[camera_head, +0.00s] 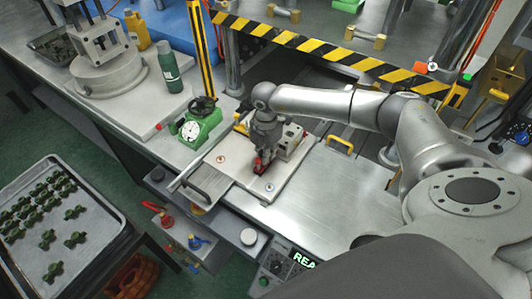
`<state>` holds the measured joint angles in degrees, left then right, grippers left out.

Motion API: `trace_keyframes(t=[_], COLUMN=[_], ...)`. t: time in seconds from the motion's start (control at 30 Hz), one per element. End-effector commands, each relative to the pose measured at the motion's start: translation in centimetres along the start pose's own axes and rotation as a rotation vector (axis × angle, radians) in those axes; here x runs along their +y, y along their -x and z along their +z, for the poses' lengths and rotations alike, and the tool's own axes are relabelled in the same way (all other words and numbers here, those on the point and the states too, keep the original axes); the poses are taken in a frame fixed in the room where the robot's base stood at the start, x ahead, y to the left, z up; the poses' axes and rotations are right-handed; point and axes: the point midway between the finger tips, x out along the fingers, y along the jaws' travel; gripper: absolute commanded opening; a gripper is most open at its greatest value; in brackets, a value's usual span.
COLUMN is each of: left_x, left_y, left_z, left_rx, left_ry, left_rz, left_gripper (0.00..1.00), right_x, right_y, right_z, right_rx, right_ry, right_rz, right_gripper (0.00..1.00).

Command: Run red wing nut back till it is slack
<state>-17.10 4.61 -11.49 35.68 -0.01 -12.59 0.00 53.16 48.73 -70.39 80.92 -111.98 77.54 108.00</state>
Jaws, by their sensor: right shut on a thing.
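The red wing nut (259,166) sits on the pale fixture plate (230,180) in the middle of the head view. My right gripper (262,154) points down over it and is shut on it. The fingers and wrist hide much of the nut, so its exact angle cannot be told. The arm reaches in from the right above the steel bench. My left gripper is not in view.
A green dial gauge (193,129) stands left of the plate, with a green bottle (170,70) behind it. A striped yellow-black bar (310,49) crosses behind the arm. A tray of green parts (100,220) stands at left. Bare steel bench (325,205) lies right of the plate.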

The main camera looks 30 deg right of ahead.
Motion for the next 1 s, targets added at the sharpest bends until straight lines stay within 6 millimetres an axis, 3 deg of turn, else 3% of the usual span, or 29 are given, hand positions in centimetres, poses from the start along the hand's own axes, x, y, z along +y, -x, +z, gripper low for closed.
trace_keyframes(t=[0.5,1.0], left_x=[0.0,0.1], left_y=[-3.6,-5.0], left_z=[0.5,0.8], left_rx=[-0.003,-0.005], left_ry=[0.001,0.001], left_rz=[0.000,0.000], left_gripper=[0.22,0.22], right_x=[0.1,0.1], right_y=[-0.2,-0.1], right_z=[0.1,0.0], right_rx=[-0.002,-0.001], right_ry=[0.457,0.674], right_rz=[0.004,0.002], right_gripper=[0.00,0.00])
